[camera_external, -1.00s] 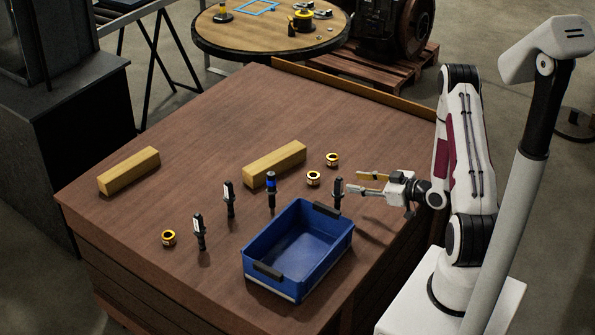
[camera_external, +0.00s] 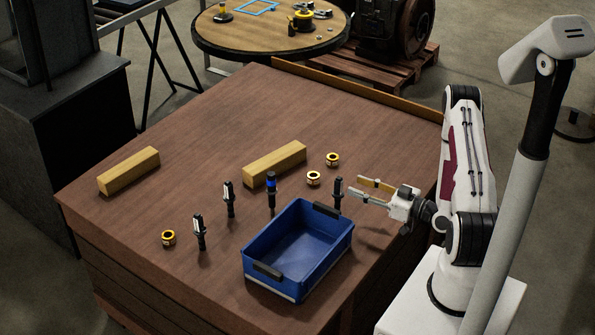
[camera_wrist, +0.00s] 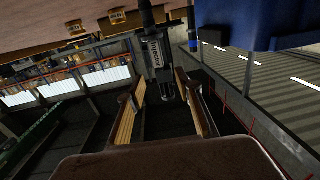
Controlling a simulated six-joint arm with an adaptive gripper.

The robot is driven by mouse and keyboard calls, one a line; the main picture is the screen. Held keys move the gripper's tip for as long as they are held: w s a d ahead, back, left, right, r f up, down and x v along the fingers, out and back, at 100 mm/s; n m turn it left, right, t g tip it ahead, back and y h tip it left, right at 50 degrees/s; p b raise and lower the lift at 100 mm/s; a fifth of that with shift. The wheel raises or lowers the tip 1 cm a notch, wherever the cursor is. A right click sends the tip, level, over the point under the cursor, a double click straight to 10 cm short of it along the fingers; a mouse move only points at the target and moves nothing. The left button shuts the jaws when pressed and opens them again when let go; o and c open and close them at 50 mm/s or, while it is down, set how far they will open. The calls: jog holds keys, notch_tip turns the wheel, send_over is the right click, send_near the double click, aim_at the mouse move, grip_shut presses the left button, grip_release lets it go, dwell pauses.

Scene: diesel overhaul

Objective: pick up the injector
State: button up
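A dark, slim injector (camera_external: 338,194) with a pale label stands upright on the brown table, just behind the right end of the blue bin. In the wrist view the injector (camera_wrist: 155,58), its label readable, shows ahead of and between my two finger pads, with the table at the top of the picture. My gripper (camera_external: 357,188) is open and empty, level with the table, its fingers pointing left at this injector. A small gap appears between fingertips and injector. Similar dark injectors stand at left (camera_external: 229,200) and front left (camera_external: 199,232); a blue-topped one (camera_external: 271,192) stands behind the bin.
The blue bin (camera_external: 262,268) is empty and close to the injector; it also shows in the wrist view (camera_wrist: 275,22). Two wooden blocks (camera_external: 275,163) (camera_external: 129,170) and several yellow-black rings (camera_external: 313,178) lie on the table. The back of the table is clear.

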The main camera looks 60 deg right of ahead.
aim_at(342, 180)
jog(key=shift+w, duration=1.25)
jog(key=shift+w+a, duration=0.1)
jog(key=shift+w, duration=0.05)
jog(key=shift+w, duration=2.45)
grip_shut()
